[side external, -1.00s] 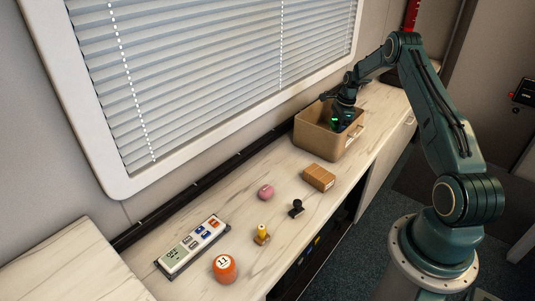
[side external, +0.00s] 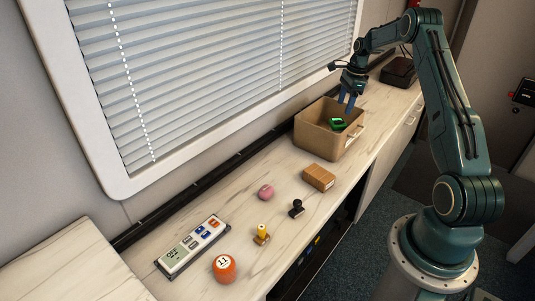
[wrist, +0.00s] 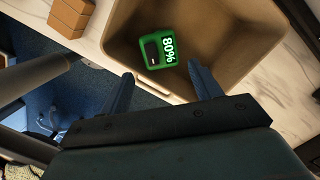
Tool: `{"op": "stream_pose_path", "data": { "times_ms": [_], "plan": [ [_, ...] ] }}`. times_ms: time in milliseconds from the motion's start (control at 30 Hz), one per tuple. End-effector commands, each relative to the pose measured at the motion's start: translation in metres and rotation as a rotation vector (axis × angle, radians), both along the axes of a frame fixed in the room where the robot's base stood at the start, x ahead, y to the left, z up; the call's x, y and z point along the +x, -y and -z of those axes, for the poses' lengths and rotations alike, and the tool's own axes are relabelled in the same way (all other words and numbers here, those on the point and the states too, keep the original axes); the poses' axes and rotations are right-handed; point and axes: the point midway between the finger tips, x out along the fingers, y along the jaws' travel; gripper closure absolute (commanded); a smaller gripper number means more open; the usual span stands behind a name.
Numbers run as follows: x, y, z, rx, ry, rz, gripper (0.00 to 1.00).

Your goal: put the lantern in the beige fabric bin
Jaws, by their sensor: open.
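The beige fabric bin (side external: 325,143) stands on the far part of the counter, and it also fills the upper middle of the wrist view (wrist: 245,85). A small green boxy thing (side external: 337,124) lies inside the bin; in the wrist view its green face (wrist: 166,47) reads "80%" beside a dark panel. It is probably the lantern, as nothing else in view looks like one. My gripper (side external: 349,107) is over the bin with its blue fingers pointing down. In the wrist view my gripper (wrist: 160,73) is open and empty, with the green thing apart from both fingers.
A brown box (side external: 319,178), a black stamp (side external: 296,208), a pink ball (side external: 266,192), a yellow-handled stamp (side external: 262,234), a labelled panel (side external: 192,246) and an orange ball (side external: 225,268) sit on the nearer counter. A dark case (side external: 399,70) stands beyond the bin.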

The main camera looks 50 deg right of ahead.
Motion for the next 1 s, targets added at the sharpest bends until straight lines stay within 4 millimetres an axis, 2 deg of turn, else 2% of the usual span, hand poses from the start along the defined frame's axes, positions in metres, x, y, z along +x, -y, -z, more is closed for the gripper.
{"op": "stream_pose_path", "data": {
  "times_ms": [500,667,867,1000],
  "plan": [
    [0.000,0.000,0.000,0.000,0.000,-0.001,0.37],
    [0.003,-0.006,-0.007,-0.006,0.005,-0.027,0.37],
    [0.013,-0.032,-0.038,-0.039,0.026,-0.141,0.37],
    [0.021,-0.063,-0.072,-0.077,0.049,-0.276,0.37]
  ]
}}
